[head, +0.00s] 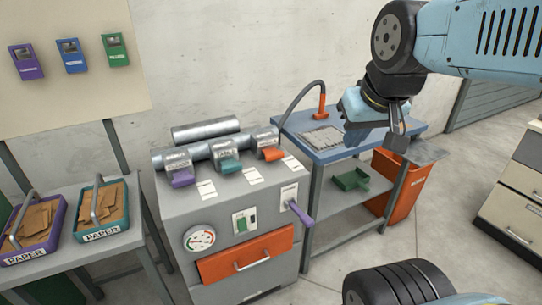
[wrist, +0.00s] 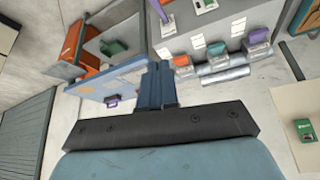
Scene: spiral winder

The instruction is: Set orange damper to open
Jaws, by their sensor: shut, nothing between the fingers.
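The orange damper handle (head: 272,154) is the rightmost of three on the pipes of the grey machine (head: 225,237) in the head view. Its flap leans toward the front of the machine. In the wrist view the orange damper (wrist: 182,61) shows upside down, right of the fingers. The teal damper (head: 229,165) and purple damper (head: 182,179) are to its left in the head view. My gripper (head: 399,143) is shut and empty, above the blue-topped table, well right of the orange damper and apart from it. The fingers (wrist: 156,82) are together in the wrist view.
The blue-topped table (head: 335,151) carries a hose with an orange nozzle (head: 322,104). An orange bin (head: 400,185) stands at its right. Two paper trays (head: 101,209) sit left. Open air lies between gripper and dampers.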

